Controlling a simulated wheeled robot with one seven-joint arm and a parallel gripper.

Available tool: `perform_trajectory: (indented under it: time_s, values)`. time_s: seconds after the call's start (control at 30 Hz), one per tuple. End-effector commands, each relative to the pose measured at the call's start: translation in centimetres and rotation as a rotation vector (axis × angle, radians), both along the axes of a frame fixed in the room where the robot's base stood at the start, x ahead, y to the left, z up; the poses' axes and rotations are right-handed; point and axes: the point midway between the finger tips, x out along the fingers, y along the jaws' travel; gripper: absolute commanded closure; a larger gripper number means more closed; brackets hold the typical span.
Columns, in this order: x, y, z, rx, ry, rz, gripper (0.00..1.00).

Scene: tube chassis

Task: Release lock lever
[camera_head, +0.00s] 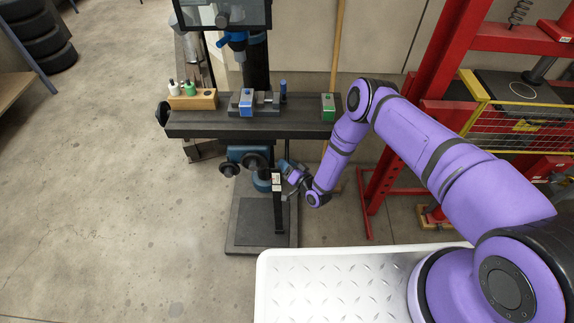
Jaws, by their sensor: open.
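A machine with a dark work table (250,125) stands ahead, and a blue clamp housing (240,155) with dark round knobs (253,163) shows under the table. I cannot make out for sure which part there is the lock lever. My purple arm reaches over from the right and bends down to the right of the column. My gripper (279,182) is open, small in view, below the table and just right of the blue housing. A dark upright bar (279,215) shows directly below it. I cannot tell whether the gripper touches anything.
On the table are a wooden holder (193,100) with bottles, a vise (264,104) and a green-topped block (328,107). The machine's base plate (258,225) is on the floor. A red press frame (440,110) stands at right.

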Motion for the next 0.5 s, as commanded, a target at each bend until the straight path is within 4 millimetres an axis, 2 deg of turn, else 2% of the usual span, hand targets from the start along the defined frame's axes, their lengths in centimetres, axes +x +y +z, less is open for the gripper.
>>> perform_trajectory:
  time_s: [0.17, 0.37, 0.4, 0.5]
  values:
    - [0.01, -0.01, 0.00, 0.000, 0.000, 0.000, 0.54]
    - [-0.01, -0.02, 0.00, 0.000, 0.000, 0.000, 0.97]
    - [-0.01, -0.02, 0.00, 0.000, 0.000, 0.000, 1.00]
    - [-0.01, -0.04, 0.01, 0.000, 0.000, 0.000, 1.00]
